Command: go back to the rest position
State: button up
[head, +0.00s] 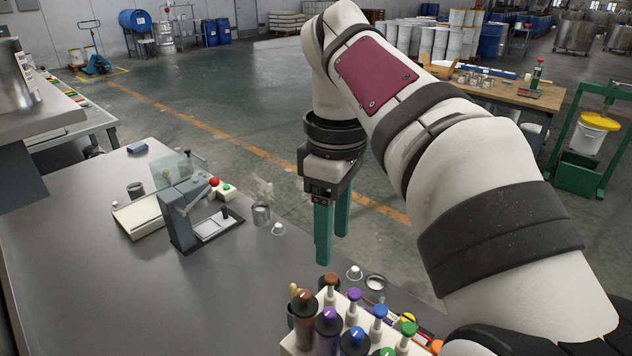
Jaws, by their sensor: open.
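My gripper (332,246) points down from the end of my white arm, with its two green fingers apart and nothing seen between them. In the picture it shows above the right part of the grey bench (85,250), just behind the rack of bottles. Its height over the bench is hard to tell from this one view.
A white rack (290,345) of colour-capped bottles stands at the front. The bench's left front is clear.

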jog(key=s+d+f+m+y, duration=0.1)
jog(key=s+f+m, duration=1.6)
jog(key=s, duration=0.4)
jog(key=shift+s+d+f+m+y, duration=0.3)
jog(key=shift+s+d+f+y, duration=0.05)
jog(key=shift+y, duration=0.05)
